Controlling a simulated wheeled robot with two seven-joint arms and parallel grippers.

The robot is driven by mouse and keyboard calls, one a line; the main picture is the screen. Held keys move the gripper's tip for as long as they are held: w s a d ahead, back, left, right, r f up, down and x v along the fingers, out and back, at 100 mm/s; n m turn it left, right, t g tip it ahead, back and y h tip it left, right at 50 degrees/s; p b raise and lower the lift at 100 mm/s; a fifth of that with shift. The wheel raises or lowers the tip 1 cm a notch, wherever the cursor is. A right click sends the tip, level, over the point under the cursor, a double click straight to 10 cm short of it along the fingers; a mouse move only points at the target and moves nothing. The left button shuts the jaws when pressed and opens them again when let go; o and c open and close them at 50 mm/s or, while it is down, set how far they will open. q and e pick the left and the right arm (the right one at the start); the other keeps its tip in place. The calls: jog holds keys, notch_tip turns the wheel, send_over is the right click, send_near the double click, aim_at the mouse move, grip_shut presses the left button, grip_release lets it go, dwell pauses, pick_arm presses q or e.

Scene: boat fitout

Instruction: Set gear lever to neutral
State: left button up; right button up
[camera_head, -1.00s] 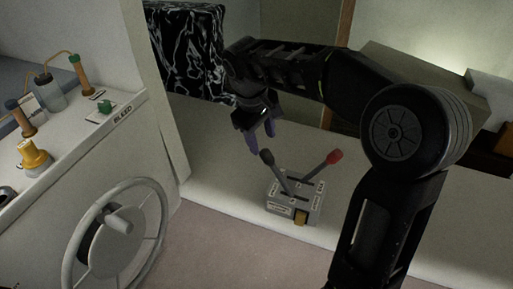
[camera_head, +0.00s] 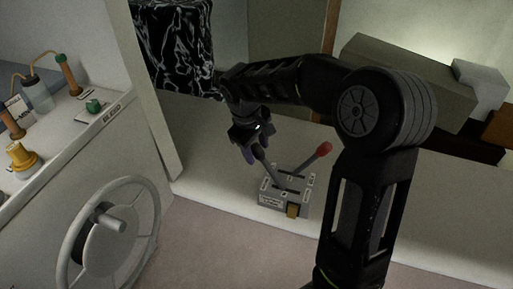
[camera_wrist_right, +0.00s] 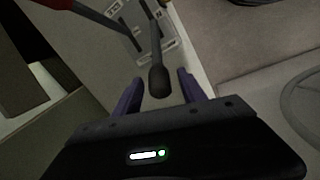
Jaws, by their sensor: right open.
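A grey control box (camera_head: 290,199) with two levers stands on the pale ledge. The black-knobbed lever (camera_head: 263,156) leans left and the red-knobbed lever (camera_head: 324,149) leans right in the head view. My right gripper (camera_head: 252,156) is open at the black knob. In the right wrist view, the black knob (camera_wrist_right: 158,82) sits between the two purple fingers (camera_wrist_right: 157,92), with a gap on each side. The red lever (camera_wrist_right: 62,4) is at the top left there. The left gripper is not in view. Which lever is for gear cannot be told.
A white handwheel (camera_head: 112,231) stands at the lower left. A panel with a yellow fitting (camera_head: 21,158) and a green knob (camera_head: 94,105) is at the left. A black marbled block (camera_head: 178,45) is behind my right arm. The ledge right of the box is partly hidden by my arm.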

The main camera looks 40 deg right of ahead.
jog(key=shift+f, duration=0.25)
grip_shut()
dwell(0.4)
dwell(0.9)
